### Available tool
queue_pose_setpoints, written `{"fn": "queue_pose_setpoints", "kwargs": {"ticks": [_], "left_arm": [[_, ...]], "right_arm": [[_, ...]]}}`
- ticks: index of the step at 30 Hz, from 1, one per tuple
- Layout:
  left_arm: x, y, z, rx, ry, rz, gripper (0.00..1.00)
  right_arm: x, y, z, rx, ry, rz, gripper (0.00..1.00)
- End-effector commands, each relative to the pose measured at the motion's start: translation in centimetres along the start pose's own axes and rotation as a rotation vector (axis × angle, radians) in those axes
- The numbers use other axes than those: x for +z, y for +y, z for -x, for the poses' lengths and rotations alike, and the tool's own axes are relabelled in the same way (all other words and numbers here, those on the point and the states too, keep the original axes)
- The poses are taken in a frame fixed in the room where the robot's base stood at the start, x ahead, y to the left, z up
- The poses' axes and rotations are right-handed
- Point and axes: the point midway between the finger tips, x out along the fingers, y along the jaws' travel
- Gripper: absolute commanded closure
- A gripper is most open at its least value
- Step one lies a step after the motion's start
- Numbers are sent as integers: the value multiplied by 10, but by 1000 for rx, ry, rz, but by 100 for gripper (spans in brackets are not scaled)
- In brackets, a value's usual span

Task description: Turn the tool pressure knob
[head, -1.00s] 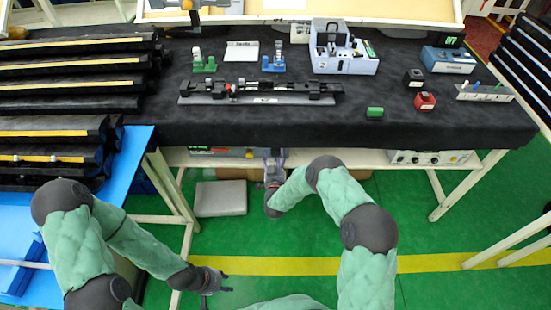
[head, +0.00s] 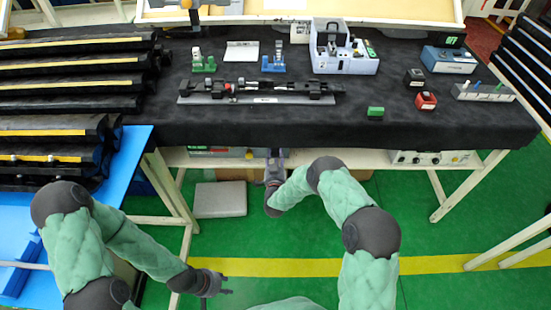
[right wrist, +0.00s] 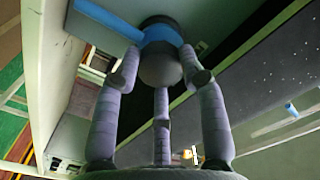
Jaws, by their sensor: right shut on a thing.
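In the right wrist view, a round dark grey knob (right wrist: 160,66) on a blue collar (right wrist: 163,36) sits between the three fingers of my right gripper (right wrist: 160,85). The fingers are closed around the knob, with the tips against its sides. In the head view my right gripper (head: 275,160) is at the front of the workbench, by the lower shelf; the knob is hidden there. My left gripper (head: 222,290) hangs low over the green floor, its fingers apart and empty, away from the bench.
The black-topped workbench (head: 300,128) carries fixtures, a blue-grey bin (head: 345,66) and small blocks. A white control box (head: 430,157) sits under its right side. A grey box (head: 220,199) lies below the bench. Racks of dark trim parts (head: 70,85) stand left.

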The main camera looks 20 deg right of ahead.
Motion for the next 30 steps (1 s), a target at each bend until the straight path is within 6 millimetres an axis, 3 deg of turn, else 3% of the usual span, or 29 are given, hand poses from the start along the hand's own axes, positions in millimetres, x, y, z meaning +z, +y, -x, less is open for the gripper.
{"fn": "queue_pose_setpoints", "kwargs": {"ticks": [13,14,15,16,26,30], "left_arm": [[0,-1,-4,0,0,0,60],[0,-1,-4,0,0,0,60],[0,-1,-4,0,0,0,60],[0,-1,-4,0,0,0,60],[0,-1,-4,0,0,0,60],[0,-1,-4,0,0,0,60]], "right_arm": [[-3,0,-2,1,7,-68,91],[-3,0,-2,1,7,-68,50],[-3,0,-2,1,7,-68,39],[-3,0,-2,1,6,-68,35],[-1,0,0,0,3,-67,35],[0,0,10,0,0,-67,35]]}}
